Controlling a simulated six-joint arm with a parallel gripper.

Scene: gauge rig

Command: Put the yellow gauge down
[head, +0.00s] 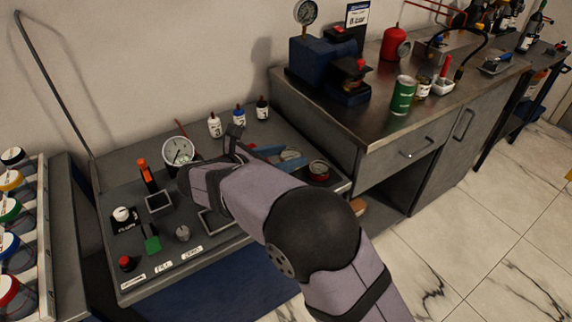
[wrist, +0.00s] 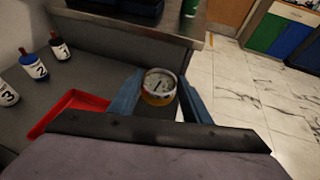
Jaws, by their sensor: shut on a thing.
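The yellow gauge (wrist: 160,84) has a white dial and a yellow-orange band, and sits between the two blue fingers of my gripper (wrist: 160,101) in the wrist view. My gripper is shut on it, with the dial facing up toward the camera. In the head view my gripper (head: 279,156) is over the right part of the grey workbench (head: 130,165), and the gauge (head: 290,154) is partly hidden by the fingers. I cannot tell whether its underside touches a surface.
Numbered bottles (head: 239,116) stand along the wall side. A red tray (wrist: 72,110) lies left of my gripper in the wrist view. A taller metal-topped counter (head: 385,120) stands at right.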

